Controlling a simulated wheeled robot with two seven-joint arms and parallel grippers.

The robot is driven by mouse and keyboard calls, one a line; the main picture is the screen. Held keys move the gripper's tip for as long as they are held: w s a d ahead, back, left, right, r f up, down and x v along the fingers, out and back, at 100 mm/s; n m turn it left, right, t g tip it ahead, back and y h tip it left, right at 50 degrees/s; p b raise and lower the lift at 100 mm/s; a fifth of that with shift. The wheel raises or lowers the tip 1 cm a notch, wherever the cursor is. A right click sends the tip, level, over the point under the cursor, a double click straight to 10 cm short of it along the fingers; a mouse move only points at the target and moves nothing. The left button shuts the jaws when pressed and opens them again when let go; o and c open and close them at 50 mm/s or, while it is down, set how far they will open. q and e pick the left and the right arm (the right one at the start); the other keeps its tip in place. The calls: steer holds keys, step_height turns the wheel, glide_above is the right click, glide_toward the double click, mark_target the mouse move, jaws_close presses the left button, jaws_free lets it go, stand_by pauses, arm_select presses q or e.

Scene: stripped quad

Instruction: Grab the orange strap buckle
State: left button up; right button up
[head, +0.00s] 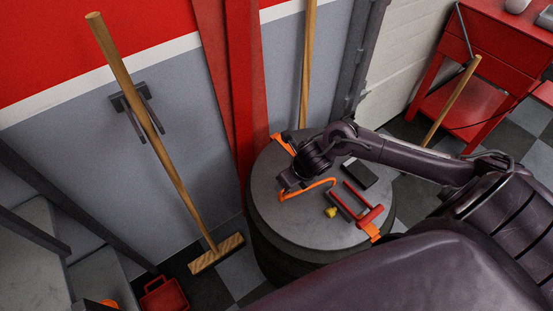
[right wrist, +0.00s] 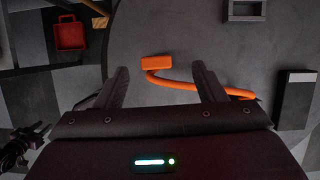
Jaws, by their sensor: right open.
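The orange strap buckle (head: 283,196) is a small block at the left end of a curved orange strap (head: 312,187) on a round grey drum top (head: 262,205). In the right wrist view the buckle (right wrist: 157,62) lies in the gap between the fingertips, slightly beyond them. The strap (right wrist: 190,86) curves to the right and passes behind the right-hand finger. My right gripper (right wrist: 163,72) is open and empty, fingers pointing at the drum top; it also shows in the head view (head: 290,184), just above the buckle. Contact cannot be told. My left gripper is out of view.
The drum top also holds a black box (head: 360,172), a red-handled tool (head: 362,205), a small yellow piece (head: 331,212) and another orange piece (head: 283,143). A broom (head: 160,140) leans on the wall to the left. A red cart (head: 480,65) stands at the right.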

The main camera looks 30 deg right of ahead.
steer(key=f, duration=0.3)
steer(key=shift+w+a+f, duration=0.1)
steer(key=shift+a+f, duration=0.15)
steer(key=shift+a, duration=0.05)
steer(key=x, duration=0.2)
steer(key=shift+w+f+p, duration=0.25)
steer(key=shift+f+p, duration=0.05)
steer(key=shift+w+f, duration=0.1)
steer(key=shift+f, duration=0.2)
steer(key=c, duration=1.1)
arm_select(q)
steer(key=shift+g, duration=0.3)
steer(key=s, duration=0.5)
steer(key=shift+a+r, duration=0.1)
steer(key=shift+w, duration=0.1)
arm_select(e)
steer(key=shift+r, duration=0.1)
